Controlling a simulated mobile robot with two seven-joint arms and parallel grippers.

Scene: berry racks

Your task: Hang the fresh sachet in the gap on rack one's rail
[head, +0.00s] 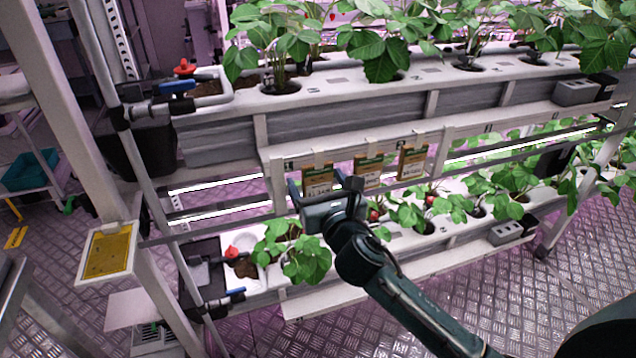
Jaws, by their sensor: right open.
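Several-coloured sachets with orange, green and white printing hang in a row from the white rail (465,131) of the rack: a left one (318,174), a middle one (368,172) and a right one (412,163). My right gripper (325,186) is open at the left sachet, with one finger on each side of it in this view. The gripper body covers the area just below that sachet. I cannot tell whether the fingers touch it. No sachet shows clearly between shut fingers. My left gripper is out of view.
Strawberry plants fill the upper trough (340,80) and the lower trough (455,228), close above and below the rail. A lit lamp bar (215,183) runs behind. A yellow sticky card (108,251) is at the left post. The patterned floor is open at lower right.

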